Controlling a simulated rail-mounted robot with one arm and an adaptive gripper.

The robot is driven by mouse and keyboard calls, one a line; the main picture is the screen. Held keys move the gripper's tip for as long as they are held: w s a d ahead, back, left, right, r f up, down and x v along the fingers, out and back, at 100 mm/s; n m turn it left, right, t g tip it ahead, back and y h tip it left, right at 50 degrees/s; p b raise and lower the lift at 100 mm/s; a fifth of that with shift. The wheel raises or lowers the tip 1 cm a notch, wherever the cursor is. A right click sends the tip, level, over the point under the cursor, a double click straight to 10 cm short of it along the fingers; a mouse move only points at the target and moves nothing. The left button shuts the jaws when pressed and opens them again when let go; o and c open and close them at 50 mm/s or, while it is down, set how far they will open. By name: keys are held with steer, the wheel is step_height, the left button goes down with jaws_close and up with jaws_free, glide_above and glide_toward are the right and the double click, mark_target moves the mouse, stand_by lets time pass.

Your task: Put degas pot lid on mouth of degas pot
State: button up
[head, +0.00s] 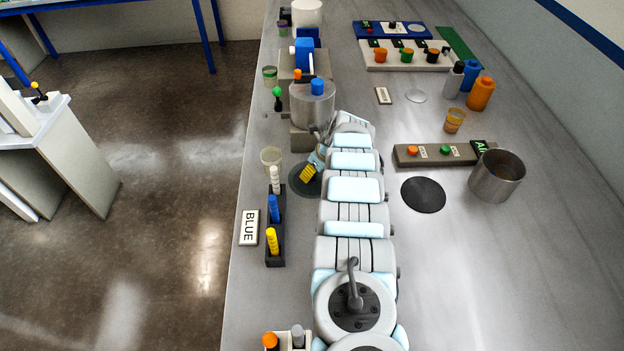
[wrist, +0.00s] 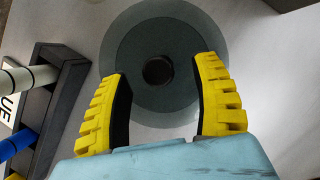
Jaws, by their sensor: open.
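The lid is a round grey-green disc (wrist: 190,35) with a dark knob (wrist: 158,71) at its centre, lying flat on the bench in the wrist view. In the head view its dark edge (head: 300,190) shows left of my arm, partly hidden by my gripper. My gripper (head: 311,173) is above the lid, pointing down. In the wrist view the yellow fingers (wrist: 160,95) are wide apart, one on each side toward the knob, with nothing between them held. The degas pot, an open metal pot (head: 492,187), stands upright at the right of the bench with its mouth uncovered.
A dark rack (head: 275,250) with white, blue and yellow pieces stands close left of my gripper. A clear cup (head: 271,157) is just behind. A button bar (head: 432,155) and a flat black disc (head: 423,194) lie between my arm and the pot. The right front bench is clear.

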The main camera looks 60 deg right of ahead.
steer(key=shift+b+x, duration=0.6)
steer(key=shift+x, duration=0.3)
steer(key=shift+w+f+b, duration=0.1)
steer(key=shift+f+b, duration=0.2)
steer(key=shift+b, duration=0.05)
jaws_close()
